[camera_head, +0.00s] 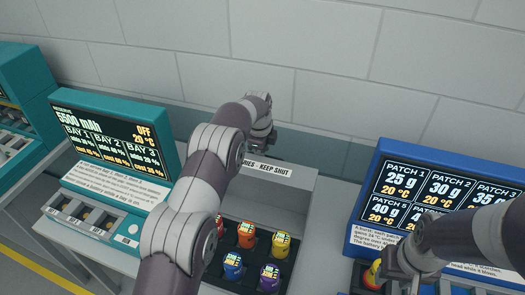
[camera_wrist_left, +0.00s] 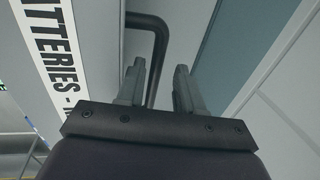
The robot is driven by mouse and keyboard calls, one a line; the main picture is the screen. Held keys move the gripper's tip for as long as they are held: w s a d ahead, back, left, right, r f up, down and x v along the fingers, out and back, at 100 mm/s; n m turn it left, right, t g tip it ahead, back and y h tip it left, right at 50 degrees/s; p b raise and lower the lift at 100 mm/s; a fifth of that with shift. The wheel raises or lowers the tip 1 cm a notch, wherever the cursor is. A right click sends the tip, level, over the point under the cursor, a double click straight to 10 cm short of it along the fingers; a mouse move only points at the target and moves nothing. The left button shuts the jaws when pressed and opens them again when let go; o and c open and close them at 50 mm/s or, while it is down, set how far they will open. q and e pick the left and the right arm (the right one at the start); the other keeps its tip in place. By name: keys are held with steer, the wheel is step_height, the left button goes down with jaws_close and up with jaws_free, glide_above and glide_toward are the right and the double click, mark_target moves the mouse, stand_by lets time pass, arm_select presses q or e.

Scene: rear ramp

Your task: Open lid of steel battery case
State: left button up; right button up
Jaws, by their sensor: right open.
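The steel battery case (camera_head: 284,235) stands mid-bench in the head view, with several coloured batteries showing in its dark tray. Its grey lid (camera_head: 290,190) is raised at the back, clear of the batteries, and a label strip (camera_head: 268,168) ending in "KEEP SHUT" runs along it. My left gripper (camera_head: 264,140) is behind the lid's upper edge. In the left wrist view its fingers (camera_wrist_left: 158,85) stand apart, with the lid's dark bar handle (camera_wrist_left: 157,45) running between them; contact is unclear. My right gripper (camera_head: 388,278) is low at right, fingertips partly hidden.
A teal charger (camera_head: 118,125) with bays stands left of the case. A blue patch-display unit (camera_head: 375,175) stands at right. A red-and-yellow battery (camera_head: 372,274) is beside my right gripper. A grey block wall (camera_head: 330,60) rises close behind. My left arm covers the case's left part.

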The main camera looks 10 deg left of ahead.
arm_select(q)
steer(key=shift+s+f, duration=0.1)
steer(key=shift+f, duration=0.1)
steer(key=p+v, duration=0.6)
steer(key=v, duration=0.7)
steer(key=shift+w, duration=0.2)
steer(key=shift+s+f, duration=0.1)
